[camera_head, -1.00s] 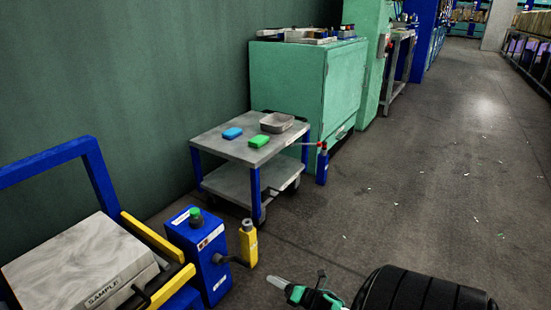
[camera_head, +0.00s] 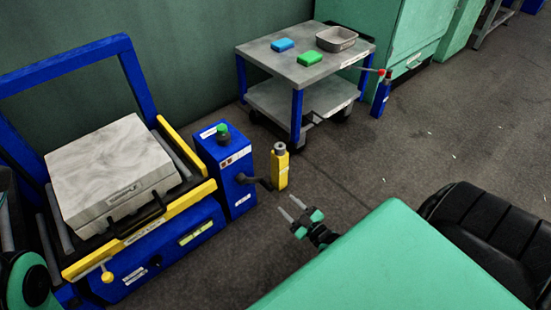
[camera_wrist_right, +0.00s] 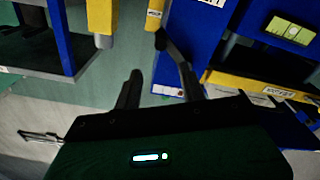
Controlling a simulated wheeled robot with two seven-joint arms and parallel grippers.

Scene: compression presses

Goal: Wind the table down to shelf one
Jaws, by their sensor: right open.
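The press-side table unit stands at left in the head view, with yellow rails (camera_head: 185,207) and a grey block (camera_head: 108,170) on top. A blue box (camera_head: 226,170) with a green knob (camera_head: 222,130) adjoins it. A dark crank (camera_head: 254,182) sticks out from the box towards a yellow post (camera_head: 280,170); whether they touch is unclear. My right gripper (camera_head: 291,207) is open and empty, just in front of and below the post and apart from the crank. The right wrist view shows the crank (camera_wrist_right: 170,50) beyond the open fingers (camera_wrist_right: 160,85). My left gripper is out of view.
A grey two-level cart (camera_head: 300,68) with blue legs stands behind, carrying a blue block (camera_head: 282,44), a green block (camera_head: 310,58) and a grey tray (camera_head: 337,39). A blue post (camera_head: 381,98) stands beside it.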

